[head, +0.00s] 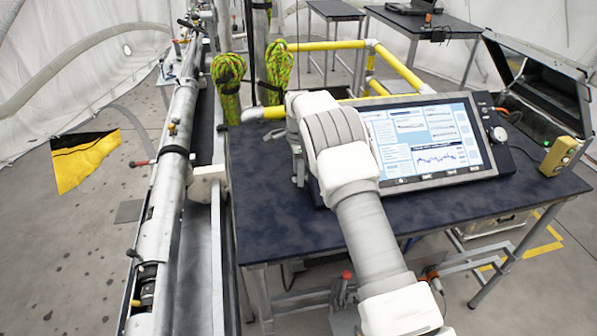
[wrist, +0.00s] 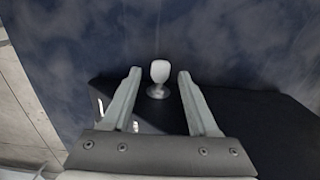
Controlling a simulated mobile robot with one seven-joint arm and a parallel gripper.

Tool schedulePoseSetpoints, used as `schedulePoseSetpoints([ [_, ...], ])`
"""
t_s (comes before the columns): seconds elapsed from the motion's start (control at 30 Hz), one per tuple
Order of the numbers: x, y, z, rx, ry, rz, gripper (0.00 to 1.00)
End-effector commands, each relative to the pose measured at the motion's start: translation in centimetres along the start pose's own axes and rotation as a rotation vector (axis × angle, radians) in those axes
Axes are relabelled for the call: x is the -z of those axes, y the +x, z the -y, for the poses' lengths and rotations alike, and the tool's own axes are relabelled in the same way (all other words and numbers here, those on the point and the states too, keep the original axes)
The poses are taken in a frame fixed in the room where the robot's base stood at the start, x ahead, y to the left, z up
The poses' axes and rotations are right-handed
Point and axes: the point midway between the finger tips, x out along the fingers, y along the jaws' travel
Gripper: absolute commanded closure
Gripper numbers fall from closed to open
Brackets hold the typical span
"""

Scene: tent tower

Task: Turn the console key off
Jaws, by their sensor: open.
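The console key (wrist: 159,71) has a pale rounded head on a small round metal base, set on the dark console body (wrist: 255,115) in the wrist view. My gripper (wrist: 159,74) is open, with one finger on each side of the key and a visible gap on both sides. I cannot tell whether the fingertips reach past the key head in depth. In the head view, the console (head: 425,140) with its lit screen stands on the dark blue table.
The dark table top (head: 270,190) is clear left of the console. A yellow handheld device (head: 558,156) and an open black case (head: 540,95) are at the right. A long metal tube assembly (head: 165,210) runs along the left. Yellow rails (head: 400,68) stand behind.

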Motion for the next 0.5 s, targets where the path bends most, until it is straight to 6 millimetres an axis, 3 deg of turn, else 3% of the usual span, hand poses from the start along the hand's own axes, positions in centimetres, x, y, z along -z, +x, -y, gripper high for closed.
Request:
schedulePoseSetpoints([
  [0.17, 0.0, 0.03, 0.0, 0.0, 0.0, 0.0, 0.4],
  [0.2, 0.0, 0.03, 0.0, 0.0, 0.0, 0.0, 0.44],
  [0.5, 0.0, 0.0, 0.01, 0.0, 0.0, 0.0, 0.98],
])
